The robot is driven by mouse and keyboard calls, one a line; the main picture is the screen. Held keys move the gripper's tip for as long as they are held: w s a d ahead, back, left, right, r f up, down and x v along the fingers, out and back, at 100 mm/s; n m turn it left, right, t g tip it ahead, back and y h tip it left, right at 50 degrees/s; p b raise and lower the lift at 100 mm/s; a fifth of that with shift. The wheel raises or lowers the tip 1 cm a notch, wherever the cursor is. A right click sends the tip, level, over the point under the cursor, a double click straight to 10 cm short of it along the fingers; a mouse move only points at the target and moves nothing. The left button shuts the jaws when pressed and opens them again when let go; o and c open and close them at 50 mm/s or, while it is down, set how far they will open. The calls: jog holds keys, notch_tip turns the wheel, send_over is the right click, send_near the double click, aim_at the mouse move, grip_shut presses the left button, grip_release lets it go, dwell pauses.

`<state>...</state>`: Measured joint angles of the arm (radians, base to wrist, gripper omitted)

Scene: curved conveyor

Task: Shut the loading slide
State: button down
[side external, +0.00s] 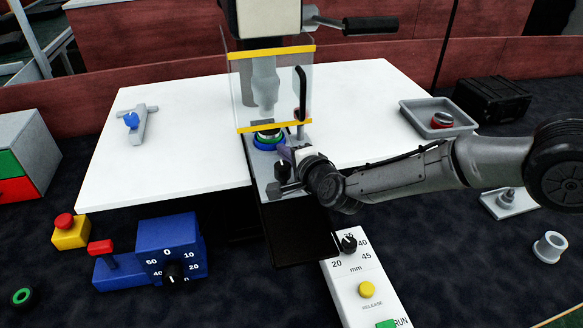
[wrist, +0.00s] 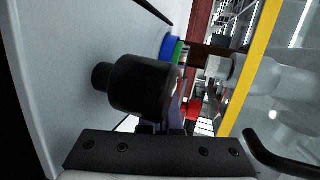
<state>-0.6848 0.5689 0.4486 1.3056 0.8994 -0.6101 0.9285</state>
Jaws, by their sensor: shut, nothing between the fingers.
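The loading slide (side external: 264,170) is a grey plate that runs out from under the press at the centre of the table, above a black strip. It fills the left of the wrist view (wrist: 60,70). A black knob (wrist: 140,85) stands on it; it also shows in the side view (side external: 276,190). A blue and green ring part (side external: 268,140) sits at the slide's far end, below the press head. My gripper (side external: 287,156) is shut and empty, low over the slide beside the knob. In the wrist view its fingers (wrist: 168,122) are partly hidden by the knob; contact is unclear.
A clear guard with yellow edges (side external: 272,128) stands before the press head, close to my gripper. A black-gripped lever (side external: 370,25) juts right above. A grey tray with a red part (side external: 440,120) is at right. A dial panel (side external: 365,290) is in front.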

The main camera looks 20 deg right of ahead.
jog(key=shift+w, duration=0.75)
jog(key=shift+s, duration=0.1)
